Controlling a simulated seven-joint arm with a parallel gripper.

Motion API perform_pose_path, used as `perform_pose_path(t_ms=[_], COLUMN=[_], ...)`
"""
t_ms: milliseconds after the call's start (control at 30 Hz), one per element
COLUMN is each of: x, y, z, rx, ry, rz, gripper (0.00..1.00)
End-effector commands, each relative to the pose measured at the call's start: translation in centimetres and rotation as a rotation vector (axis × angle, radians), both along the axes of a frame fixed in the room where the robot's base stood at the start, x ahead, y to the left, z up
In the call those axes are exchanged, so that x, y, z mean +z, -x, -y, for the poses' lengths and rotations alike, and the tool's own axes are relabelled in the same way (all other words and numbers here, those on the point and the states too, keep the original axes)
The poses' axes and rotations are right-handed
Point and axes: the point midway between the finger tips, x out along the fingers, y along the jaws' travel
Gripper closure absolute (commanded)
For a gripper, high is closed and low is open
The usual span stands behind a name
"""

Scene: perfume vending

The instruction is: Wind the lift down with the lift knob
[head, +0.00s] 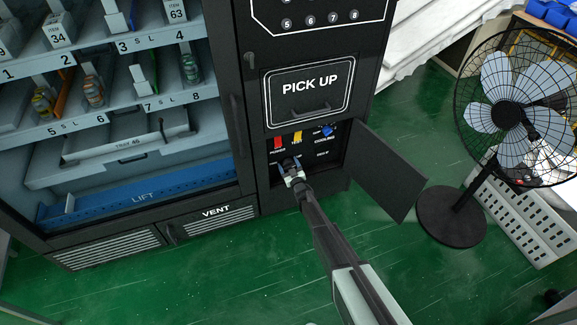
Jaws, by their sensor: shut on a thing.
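My gripper (292,170) reaches into the open control recess under the pick-up door. It is shut on a dark knob (288,162) at the recess's lower left, taken to be the lift knob. The fingers hide most of the knob and any label on it. The lift (140,194) is a long blue tray behind the machine's glass, marked LIFT. It sits low at the bottom of the cabinet, below the shelves.
Above my gripper are a red power switch (277,142), a yellow test switch (297,136) and a blue cooling knob (327,130). The recess's dark door (387,172) stands open to the right. A black fan (452,215) stands farther right on the green floor.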

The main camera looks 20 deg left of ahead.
Motion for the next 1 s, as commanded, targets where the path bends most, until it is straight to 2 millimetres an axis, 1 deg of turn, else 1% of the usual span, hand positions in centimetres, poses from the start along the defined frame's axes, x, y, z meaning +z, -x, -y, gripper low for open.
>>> perform_pose_path(t_ms=[33, 67, 300, 667, 867, 1000], x=[-0.2, -0.2, -0.1, 0.0, 0.0, 0.1], y=[0.3, 0.3, 0.2, 0.4, 1.7, 3.3], z=[-0.2, -0.2, -0.1, 0.3, 1.5, 3.1], rx=[0.005, 0.005, 0.004, 0.002, 0.002, 0.002], ry=[0.003, 0.004, 0.002, 0.002, 0.002, 0.002], rz=[-0.002, -0.001, -0.001, 0.000, 0.000, -0.001], gripper=[0.54, 0.22, 0.00, 0.00, 0.00, 0.00])
